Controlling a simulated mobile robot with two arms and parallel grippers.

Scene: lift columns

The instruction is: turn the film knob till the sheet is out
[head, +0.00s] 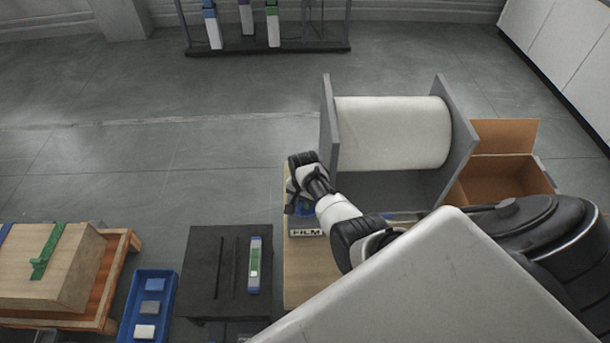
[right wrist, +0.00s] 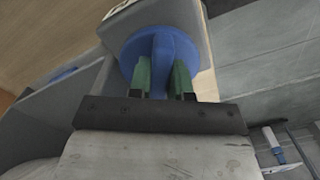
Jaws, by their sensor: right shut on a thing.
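The film knob (right wrist: 153,48) is blue and round with a raised grip bar. It sits on a grey box at the near left of the film stand, and only a bit of its blue shows in the head view. My right gripper (right wrist: 161,80) is shut on the knob's bar, one green-padded finger on each side. In the head view my right gripper (head: 300,200) hides most of the knob. The white film roll (head: 393,134) lies between two grey side plates (head: 330,120). I cannot make out a sheet hanging out. My left gripper is not in view.
A "FILM" label (head: 306,233) marks the wooden table. An open cardboard box (head: 497,182) stands right of the roll. A black table (head: 205,270), a blue tray (head: 133,315) and a pallet with a wooden crate (head: 45,270) are at the left. The floor behind is clear up to a rack (head: 270,47).

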